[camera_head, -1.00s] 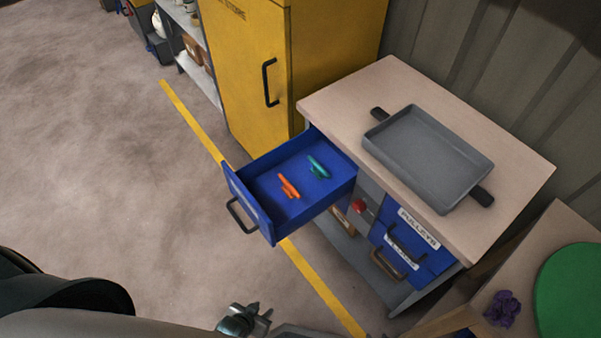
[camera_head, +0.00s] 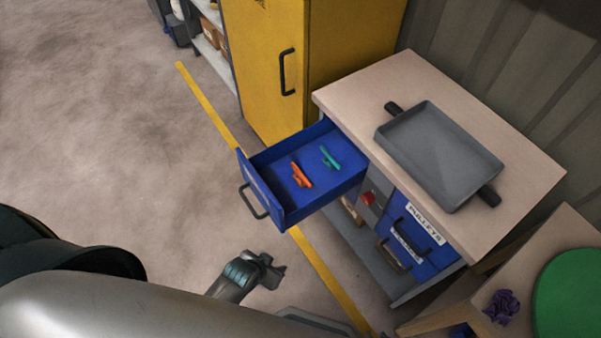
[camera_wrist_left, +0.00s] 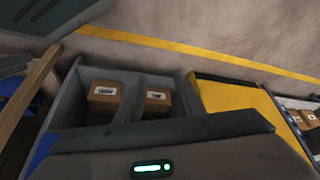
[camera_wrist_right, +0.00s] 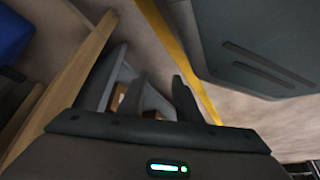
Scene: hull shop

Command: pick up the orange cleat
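The orange cleat (camera_head: 301,175) lies in the open blue drawer (camera_head: 281,217), nearer its front than the teal cleat (camera_head: 329,157). The two cleats are close together but apart. A gripper that I take to be my left (camera_head: 272,270) is over the floor below the drawer in the head view, clear of both cleats; its fingers are too small to tell open from shut. My right gripper is not seen in the head view.
The drawer juts from a bench cabinet with a grey tray (camera_head: 438,157) on its top (camera_head: 345,97). A yellow cabinet (camera_head: 262,75) stands close behind the drawer. Boxes (camera_wrist_left: 105,95) sit on a low shelf. A table with a green disc (camera_head: 570,290) is at right.

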